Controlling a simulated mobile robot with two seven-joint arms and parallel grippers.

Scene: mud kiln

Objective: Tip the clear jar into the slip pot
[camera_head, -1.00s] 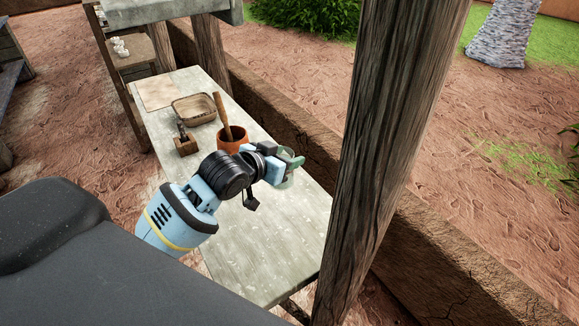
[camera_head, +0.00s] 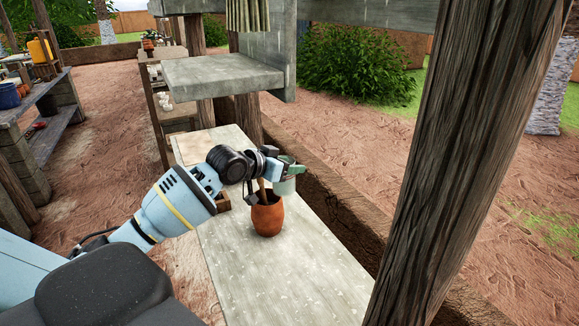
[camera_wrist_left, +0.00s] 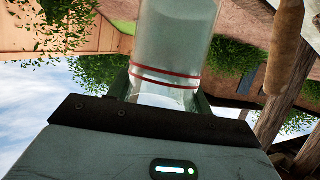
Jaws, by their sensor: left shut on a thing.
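The clear jar (camera_head: 286,186) is in my left gripper (camera_head: 288,169), held above and slightly right of the slip pot's mouth. In the left wrist view the jar (camera_wrist_left: 178,45) has red bands and pale grey contents, with the fingers closed around it. That view shows sky low and ground high, so the wrist is rolled over. I cannot tell the jar's exact tilt or whether anything flows. The terracotta slip pot (camera_head: 267,216) stands upright on the bench, with a wooden stick in it. My right gripper is out of view.
The pale bench (camera_head: 283,270) is clear in front of the pot. A thick wooden post (camera_head: 470,170) rises at the right. A low mud wall (camera_head: 345,215) runs behind the bench. A grey slab shelf (camera_head: 222,77) stands beyond. The stick (camera_wrist_left: 285,45) is close beside the jar.

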